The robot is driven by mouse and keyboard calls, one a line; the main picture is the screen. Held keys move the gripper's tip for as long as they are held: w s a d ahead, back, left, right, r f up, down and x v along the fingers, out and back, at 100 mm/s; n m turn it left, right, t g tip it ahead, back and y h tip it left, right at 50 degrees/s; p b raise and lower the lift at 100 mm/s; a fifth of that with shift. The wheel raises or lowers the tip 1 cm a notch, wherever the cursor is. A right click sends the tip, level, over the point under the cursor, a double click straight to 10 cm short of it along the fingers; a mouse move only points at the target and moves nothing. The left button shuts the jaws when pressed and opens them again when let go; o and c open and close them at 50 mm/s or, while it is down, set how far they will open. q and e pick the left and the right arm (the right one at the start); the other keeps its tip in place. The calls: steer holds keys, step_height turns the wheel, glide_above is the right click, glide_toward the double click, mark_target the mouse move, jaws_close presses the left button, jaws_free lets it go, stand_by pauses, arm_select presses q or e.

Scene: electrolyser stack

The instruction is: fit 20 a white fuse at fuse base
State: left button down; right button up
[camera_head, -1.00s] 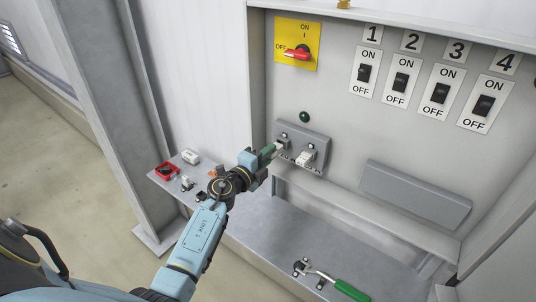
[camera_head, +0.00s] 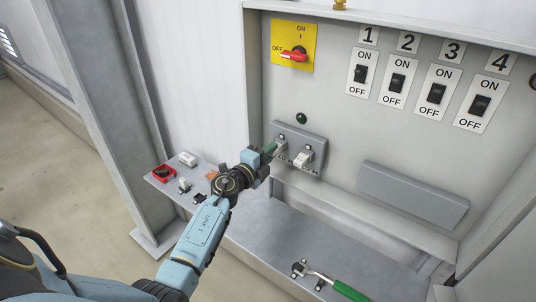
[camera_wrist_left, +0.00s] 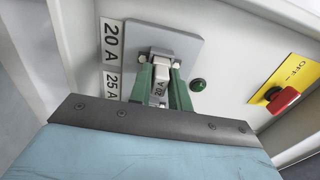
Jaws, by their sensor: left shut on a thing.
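A white fuse (camera_wrist_left: 160,86) marked 20 A stands between the green fingers of my left gripper (camera_wrist_left: 161,88), which is shut on it. The grey fuse base (camera_wrist_left: 190,45) is just behind the fuse in the left wrist view. The fuse's far end is at the base's left holder; I cannot tell how deep it sits. In the head view the left gripper (camera_head: 277,149) is up against the left part of the fuse base (camera_head: 312,138). A second white fuse (camera_head: 302,159) sits in its right part. My right gripper is not in view.
Labels 20 A (camera_wrist_left: 112,41) and 25 A (camera_wrist_left: 113,84) are beside the base. A red switch (camera_head: 294,56) on a yellow plate and a green lamp (camera_head: 301,118) are above it. A red box (camera_head: 164,172) and small parts lie on the left shelf; a green-handled tool (camera_head: 348,290) lies below.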

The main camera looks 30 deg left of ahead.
arm_select(q)
steer(key=shift+w, duration=0.15)
steer(key=c, duration=1.2)
jaws_free()
steer(key=s+a+p, duration=0.1)
steer(key=s, duration=1.2)
steer(key=shift+s, duration=0.2)
